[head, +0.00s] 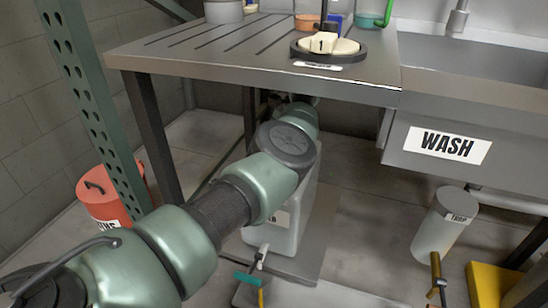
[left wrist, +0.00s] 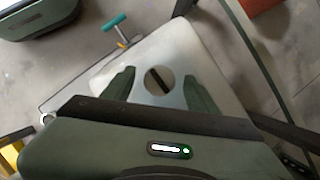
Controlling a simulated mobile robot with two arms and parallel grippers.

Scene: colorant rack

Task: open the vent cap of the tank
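The tank (head: 290,225) is a pale, translucent container standing on the floor under the steel table, partly hidden behind my left arm. The left wrist view looks down on its pale top (left wrist: 185,48). There a round, grey-brown vent cap (left wrist: 158,80) carries a dark bar across it. My left gripper (left wrist: 160,90) is open, with one green finger on each side of the cap and a visible gap to it. I cannot tell its height above the cap. In the head view this gripper is hidden behind the arm. My right gripper is in neither view.
The table edge (head: 250,82) overhangs the tank, with a dark leg (head: 152,135) at left. A teal-handled valve (head: 248,279) sits at the tank's front. A red can (head: 105,200), a grey cylinder (head: 440,228) and the WASH sink (head: 470,70) stand around.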

